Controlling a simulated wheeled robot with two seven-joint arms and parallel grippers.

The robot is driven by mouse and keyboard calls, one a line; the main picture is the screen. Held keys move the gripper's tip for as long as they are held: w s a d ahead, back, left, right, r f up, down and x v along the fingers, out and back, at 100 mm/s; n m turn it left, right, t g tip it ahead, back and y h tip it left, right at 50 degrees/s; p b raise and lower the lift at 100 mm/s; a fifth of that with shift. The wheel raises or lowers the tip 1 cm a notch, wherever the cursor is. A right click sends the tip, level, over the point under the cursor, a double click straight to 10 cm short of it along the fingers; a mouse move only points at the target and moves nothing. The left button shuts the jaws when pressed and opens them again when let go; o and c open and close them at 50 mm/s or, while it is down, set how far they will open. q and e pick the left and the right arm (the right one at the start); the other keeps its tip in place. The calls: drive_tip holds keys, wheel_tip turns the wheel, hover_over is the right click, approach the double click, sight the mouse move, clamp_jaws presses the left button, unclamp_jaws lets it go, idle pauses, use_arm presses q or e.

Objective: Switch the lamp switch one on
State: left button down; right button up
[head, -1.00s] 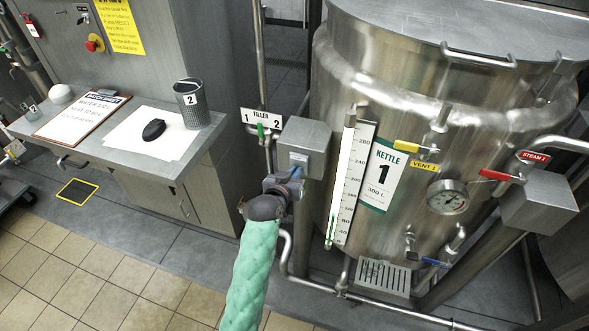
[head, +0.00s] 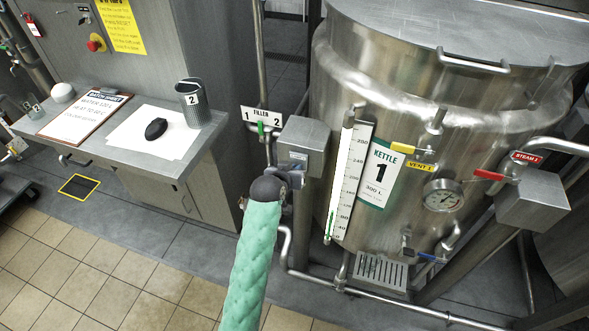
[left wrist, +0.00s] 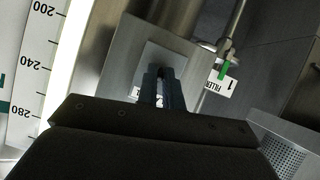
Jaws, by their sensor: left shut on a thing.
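A grey metal box (head: 302,142) stands on a post left of the kettle; I take it for the housing of lamp switch one. A pale plate is on its front, and this plate (left wrist: 178,60) also shows in the left wrist view. My left gripper (left wrist: 161,76) is shut with its fingertips at this plate, on a small part that the fingers mostly hide. In the head view the left gripper (head: 297,172) is at the box's lower front, partly hidden by my wrist. I cannot read the switch position. My right gripper is not in view.
Kettle 1 (head: 460,130) with its level scale (head: 350,180) stands close to the right of the box. A filler sign (head: 262,115) with a green handle is just left. A counter (head: 190,150) with papers and a cup is farther left.

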use_arm(q)
drive_tip(key=c, duration=1.5)
unclamp_jaws()
drive_tip(key=shift+c, duration=0.2)
drive_tip(key=shift+w, duration=0.1)
drive_tip(key=b+v, duration=0.3)
drive_tip(key=v, duration=0.5)
drive_tip(key=shift+b, duration=0.4)
drive_tip(key=shift+w, duration=0.1)
